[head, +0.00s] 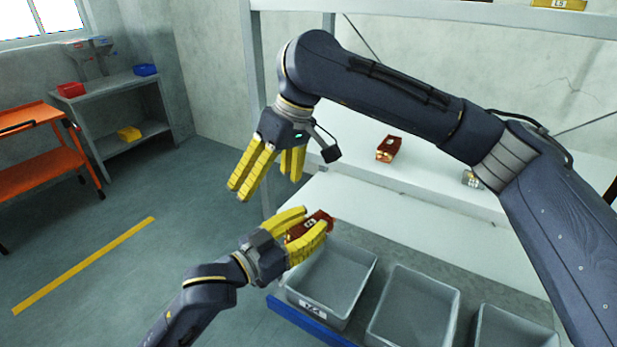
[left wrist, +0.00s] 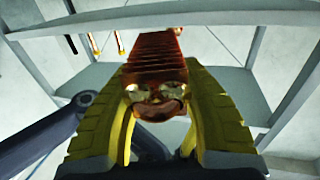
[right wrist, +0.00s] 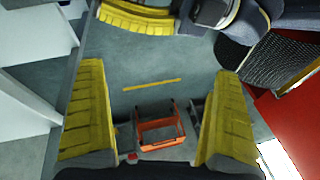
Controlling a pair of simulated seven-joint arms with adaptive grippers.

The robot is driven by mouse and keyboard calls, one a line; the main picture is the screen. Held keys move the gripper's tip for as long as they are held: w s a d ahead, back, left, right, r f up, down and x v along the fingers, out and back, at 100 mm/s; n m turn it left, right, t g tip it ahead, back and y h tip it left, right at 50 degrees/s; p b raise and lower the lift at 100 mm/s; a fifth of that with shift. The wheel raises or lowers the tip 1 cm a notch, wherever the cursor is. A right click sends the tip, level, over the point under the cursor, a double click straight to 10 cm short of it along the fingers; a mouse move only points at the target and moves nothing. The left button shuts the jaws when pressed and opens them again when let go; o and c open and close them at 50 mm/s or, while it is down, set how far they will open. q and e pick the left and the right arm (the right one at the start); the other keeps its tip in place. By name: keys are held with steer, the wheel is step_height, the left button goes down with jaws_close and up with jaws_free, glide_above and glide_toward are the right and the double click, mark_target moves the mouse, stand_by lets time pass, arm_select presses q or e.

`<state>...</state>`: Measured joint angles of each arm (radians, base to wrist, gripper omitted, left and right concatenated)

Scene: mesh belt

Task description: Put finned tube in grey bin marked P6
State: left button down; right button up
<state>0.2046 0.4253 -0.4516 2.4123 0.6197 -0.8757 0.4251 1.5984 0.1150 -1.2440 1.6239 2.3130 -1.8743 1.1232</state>
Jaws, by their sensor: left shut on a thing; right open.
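The finned tube, a reddish-copper ribbed piece (head: 310,224), is held between the yellow fingers of my left gripper (head: 306,232). In the left wrist view the finned tube (left wrist: 156,70) points away, with its end fitting facing the camera. My left gripper is just above the back of the nearest grey bin (head: 358,295). That bin has a white label whose mark I cannot read clearly. More grey bins (head: 455,308) (head: 550,340) stand to the right. My right gripper (head: 265,190) is open and empty, above and left of the left one; its spread fingers show in the right wrist view (right wrist: 155,115).
A white shelf (head: 430,190) behind the bins carries another reddish-brown part (head: 389,149) and a small metallic part (head: 471,180). A blue edge (head: 310,322) runs before the bins. An orange cart (head: 38,150) and grey rack (head: 110,85) stand far left, over open floor.

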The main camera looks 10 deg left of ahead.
mark_target(308, 224)
steer(key=d+r+m+t+h, duration=0.1)
steer(key=d+h, duration=0.3)
steer(key=d, duration=0.4)
steer(key=shift+w+f, duration=0.15)
steer(key=shift+f, duration=5.7)
steer(key=shift+a, duration=0.1)
steer(key=c, duration=1.2)
arm_select(q)
steer(key=c, duration=0.8)
jaws_free()
arm_select(e)
steer(key=shift+c, duration=0.6)
